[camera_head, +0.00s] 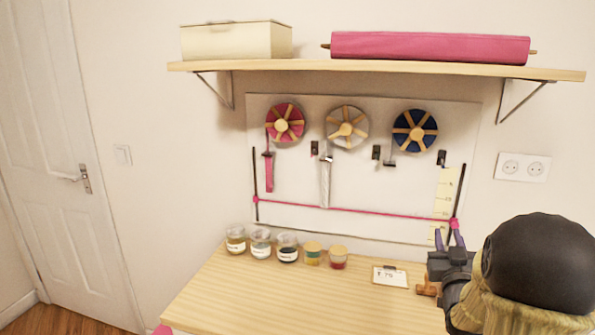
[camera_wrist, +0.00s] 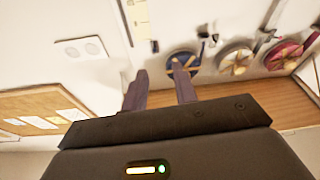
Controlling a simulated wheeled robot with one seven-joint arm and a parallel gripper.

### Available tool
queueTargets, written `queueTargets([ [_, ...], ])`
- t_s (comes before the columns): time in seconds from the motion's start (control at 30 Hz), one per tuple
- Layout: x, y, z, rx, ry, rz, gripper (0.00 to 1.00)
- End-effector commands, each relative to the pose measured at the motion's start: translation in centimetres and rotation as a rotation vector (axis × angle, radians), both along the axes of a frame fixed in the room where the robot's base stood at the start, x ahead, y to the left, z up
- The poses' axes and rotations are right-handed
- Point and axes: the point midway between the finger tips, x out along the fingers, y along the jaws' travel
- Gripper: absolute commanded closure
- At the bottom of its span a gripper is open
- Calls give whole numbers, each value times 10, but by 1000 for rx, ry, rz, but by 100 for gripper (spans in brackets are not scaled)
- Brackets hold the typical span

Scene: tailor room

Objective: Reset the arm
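My gripper (camera_head: 447,238) is at the right of the head view, in front of the pegboard's lower right corner and above the table's right side. In the wrist view my gripper (camera_wrist: 159,80) shows two purple fingers standing apart with nothing between them. It is open and empty. The gripper points toward the wall board. My arm covers the right end of the table.
The wooden table (camera_head: 230,295) holds several jars (camera_head: 287,248) and a small price card (camera_head: 390,276). The wall board (camera_head: 390,190) carries three ribbon spools, blue (camera_head: 415,131) nearest me. A shelf (camera_head: 300,66) above bears a cream box (camera_head: 236,41) and a pink roll (camera_head: 430,47).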

Motion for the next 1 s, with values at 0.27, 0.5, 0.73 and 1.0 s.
queueTargets([
  [0.27, -10, 52, -60, 121, 392, 20, 72],
  [0.5, -52, 100, -113, 204, 744, 43, 72],
  [0.73, -118, 146, -155, 259, 1087, 67, 72],
  [1.0, -193, 180, -179, 288, 1393, 85, 72],
])
